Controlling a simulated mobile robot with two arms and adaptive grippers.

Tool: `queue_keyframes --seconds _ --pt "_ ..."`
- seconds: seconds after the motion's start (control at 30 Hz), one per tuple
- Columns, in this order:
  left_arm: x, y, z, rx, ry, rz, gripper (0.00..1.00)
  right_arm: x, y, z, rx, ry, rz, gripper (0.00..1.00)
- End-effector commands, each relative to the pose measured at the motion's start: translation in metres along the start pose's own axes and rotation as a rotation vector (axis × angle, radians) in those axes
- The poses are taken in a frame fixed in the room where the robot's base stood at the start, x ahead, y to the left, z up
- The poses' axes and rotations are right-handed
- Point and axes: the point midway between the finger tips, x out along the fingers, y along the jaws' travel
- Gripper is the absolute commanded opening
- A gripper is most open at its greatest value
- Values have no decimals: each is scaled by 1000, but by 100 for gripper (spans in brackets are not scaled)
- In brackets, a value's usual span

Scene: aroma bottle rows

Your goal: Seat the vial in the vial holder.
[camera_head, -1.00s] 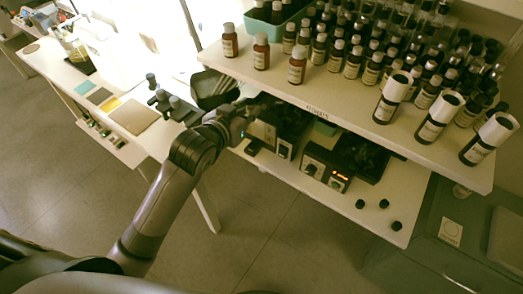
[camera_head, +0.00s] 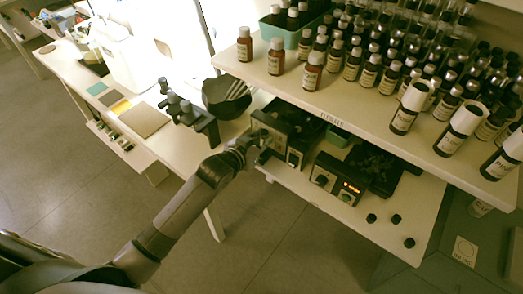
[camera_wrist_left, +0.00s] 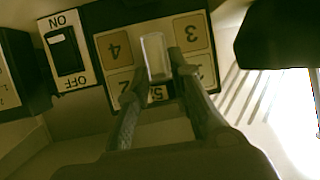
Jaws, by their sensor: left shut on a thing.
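My left gripper (camera_head: 258,146) is at the front left of the black device (camera_head: 286,125) on the lower shelf. The vial is too small to make out in the head view. My right gripper is not in view.
An ON/OFF switch (camera_wrist_left: 66,50) sits beside the numbered panel. A second black device (camera_head: 345,180) with a lit display stands to the right. The upper shelf, crowded with bottles, overhangs the devices. A black bowl (camera_head: 226,95) and a dark rack (camera_head: 190,115) stand left.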

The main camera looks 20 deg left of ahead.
Motion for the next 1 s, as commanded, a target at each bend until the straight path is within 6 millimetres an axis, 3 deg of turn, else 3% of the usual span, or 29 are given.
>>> queue_keyframes --seconds 0.37,0.77,0.8,1.0 --pt "17 0 41 1 0 -1 0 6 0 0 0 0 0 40" --pt "19 0 46 1 1 0 0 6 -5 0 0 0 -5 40" --pt "20 0 47 0 1 -1 20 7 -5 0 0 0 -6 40" --pt "19 0 46 1 1 0 34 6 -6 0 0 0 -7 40"
